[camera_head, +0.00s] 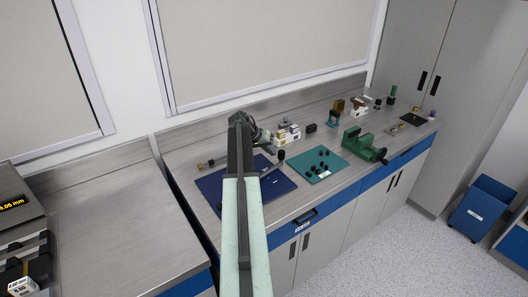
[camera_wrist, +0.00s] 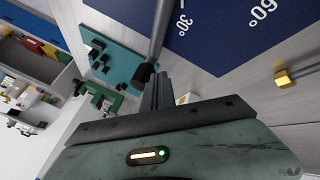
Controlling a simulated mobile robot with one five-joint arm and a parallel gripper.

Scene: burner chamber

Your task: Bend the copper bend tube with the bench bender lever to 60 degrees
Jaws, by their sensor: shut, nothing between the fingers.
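A dark blue bender board (camera_head: 283,185) lies on the steel bench; the wrist view shows it with white 30° and 60° marks (camera_wrist: 230,35). The lever (camera_head: 270,170) is a grey rod ending in a black knob (camera_head: 281,155). In the wrist view the lever rod (camera_wrist: 160,32) reaches down from the top edge to its knob (camera_wrist: 144,73). My gripper (camera_wrist: 156,90) is shut and empty, with its fingers close to the knob; I cannot tell whether they touch. My arm hides part of the board in the head view. I cannot make out the copper tube.
A teal board (camera_head: 318,164) with black pegs lies to the right of the blue one. A green vise (camera_head: 364,145) stands beyond it. Small boxes (camera_head: 287,134) stand behind. A brass-coloured piece (camera_wrist: 284,78) sits on bare bench beside the blue board.

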